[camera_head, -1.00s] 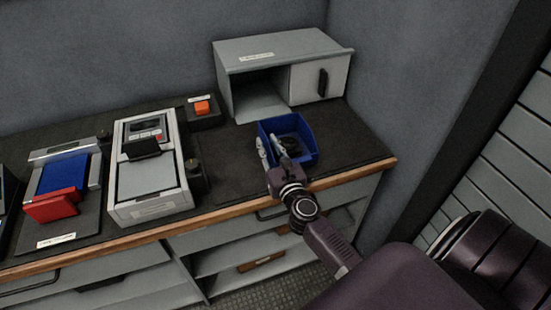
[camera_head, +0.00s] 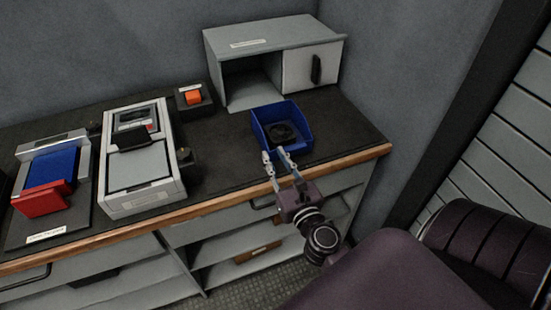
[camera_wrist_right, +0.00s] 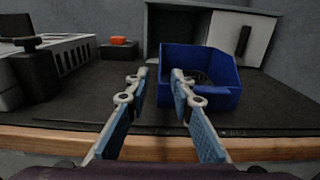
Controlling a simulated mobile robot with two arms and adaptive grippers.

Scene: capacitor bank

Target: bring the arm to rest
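My right gripper (camera_head: 276,159) is open and empty at the front edge of the worktop, just in front of the blue bin (camera_head: 301,146). In the right wrist view its two fingers (camera_wrist_right: 159,78) stand apart with nothing between them, and the blue bin (camera_wrist_right: 216,102) is ahead, a little right. A dark round item (camera_head: 283,131) lies inside the bin; its detail is hard to make out. My left gripper is not in view.
A grey cabinet (camera_head: 268,36) with an open bay and a shut door stands behind the bin. A grey device (camera_head: 145,192), an orange button box (camera_head: 194,98) and a red-and-blue unit (camera_head: 42,200) stand left. The wooden front edge (camera_head: 225,202) runs below.

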